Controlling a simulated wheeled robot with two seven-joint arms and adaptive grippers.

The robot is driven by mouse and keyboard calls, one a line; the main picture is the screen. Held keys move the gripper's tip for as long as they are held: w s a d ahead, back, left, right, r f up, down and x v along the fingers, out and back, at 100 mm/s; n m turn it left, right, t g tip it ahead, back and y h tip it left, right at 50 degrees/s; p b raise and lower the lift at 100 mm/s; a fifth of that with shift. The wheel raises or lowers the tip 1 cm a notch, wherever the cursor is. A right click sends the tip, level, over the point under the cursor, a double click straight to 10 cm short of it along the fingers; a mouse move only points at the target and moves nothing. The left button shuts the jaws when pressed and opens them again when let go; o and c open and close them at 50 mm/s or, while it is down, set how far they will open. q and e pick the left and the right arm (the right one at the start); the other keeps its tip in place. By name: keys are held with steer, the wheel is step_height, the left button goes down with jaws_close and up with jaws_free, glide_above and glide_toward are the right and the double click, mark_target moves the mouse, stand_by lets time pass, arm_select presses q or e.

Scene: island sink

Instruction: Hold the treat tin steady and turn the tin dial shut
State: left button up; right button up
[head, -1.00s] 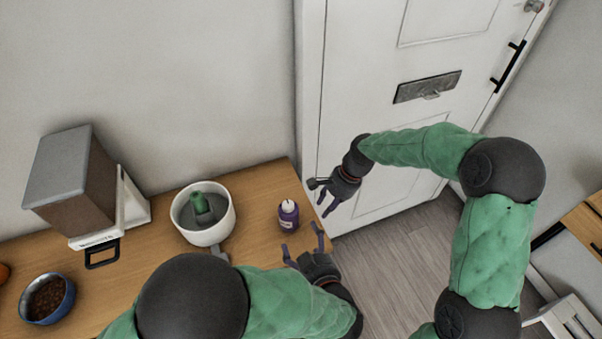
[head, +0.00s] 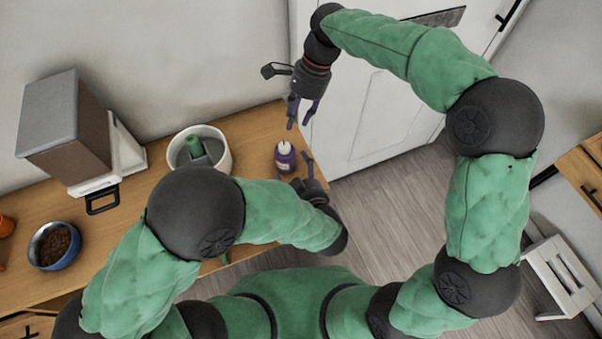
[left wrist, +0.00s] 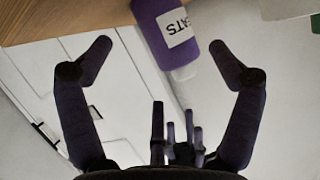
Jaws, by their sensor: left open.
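The treat tin (head: 285,160) is a small purple container with a pale top, upright near the right end of the wooden counter. In the left wrist view, the tin (left wrist: 158,12) shows a white label ending in "ATS" and a whitish dial-like cap (left wrist: 186,72). My left gripper (head: 296,171) is open close beside the tin, on its near right side. In the left wrist view, the tin shows between and beyond the open fingertips (left wrist: 161,45), with no clear contact. My right gripper (head: 301,113) points down above and behind the tin, its fingers apart and empty.
A white bowl (head: 223,150) with a green piece stands left of the tin. Further left are a grey-and-brown dispenser (head: 60,125) and a blue bowl (head: 66,260) of kibble. The white door (head: 355,120) is behind the counter's right end. A white stool (head: 562,280) stands at right.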

mark_target(292, 162)
arm_select(q)
steer(key=shift+x, duration=2.95)
